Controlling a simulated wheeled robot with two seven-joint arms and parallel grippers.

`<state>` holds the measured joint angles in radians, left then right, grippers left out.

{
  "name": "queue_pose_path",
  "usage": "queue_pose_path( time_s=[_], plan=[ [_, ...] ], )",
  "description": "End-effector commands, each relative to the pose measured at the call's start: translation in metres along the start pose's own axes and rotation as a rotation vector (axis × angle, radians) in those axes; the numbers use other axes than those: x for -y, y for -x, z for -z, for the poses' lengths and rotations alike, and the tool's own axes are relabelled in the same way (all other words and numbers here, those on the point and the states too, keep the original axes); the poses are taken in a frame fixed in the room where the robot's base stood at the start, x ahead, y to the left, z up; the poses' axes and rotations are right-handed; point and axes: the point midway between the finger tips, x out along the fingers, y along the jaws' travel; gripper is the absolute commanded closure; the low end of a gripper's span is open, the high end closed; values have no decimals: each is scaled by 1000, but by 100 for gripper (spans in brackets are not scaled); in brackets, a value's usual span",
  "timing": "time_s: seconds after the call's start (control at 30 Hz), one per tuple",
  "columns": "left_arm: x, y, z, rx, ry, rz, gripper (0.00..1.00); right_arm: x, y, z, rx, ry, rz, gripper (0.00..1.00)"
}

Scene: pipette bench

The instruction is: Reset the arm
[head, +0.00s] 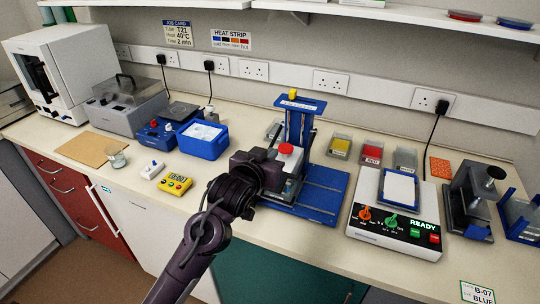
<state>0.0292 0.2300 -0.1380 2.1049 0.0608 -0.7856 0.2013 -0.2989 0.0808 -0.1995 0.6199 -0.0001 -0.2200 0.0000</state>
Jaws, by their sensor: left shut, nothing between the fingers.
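My left arm reaches up from the bottom of the head view, and its dark gripper (284,172) is over the bench at the blue stand (318,197). The gripper is shut with nothing held. It partly hides the stand's lower part and a small device with a red top (287,149) right beside the fingers; I cannot tell if they touch. My right gripper is not in view.
Left of the arm are a yellow timer (174,184), a glass beaker (117,158) and a blue tub (202,142). On the right stand a control box (395,228) reading READY and a dark clamp-like device (474,200). The front counter strip is mostly clear.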

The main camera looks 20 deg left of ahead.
Motion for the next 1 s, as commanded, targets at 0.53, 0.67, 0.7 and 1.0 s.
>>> queue_pose_path(
  time_s=[0.53,0.67,0.7,1.0],
  plan=[
    [-2,5,-14,43,-3,-1,100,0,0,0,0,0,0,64],
    [-8,32,-67,221,-18,-4,100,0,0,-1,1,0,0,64],
    [-10,45,-88,296,-27,-7,100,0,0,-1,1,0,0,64],
    [-20,141,-186,723,-79,-39,100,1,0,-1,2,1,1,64]
  ],
)
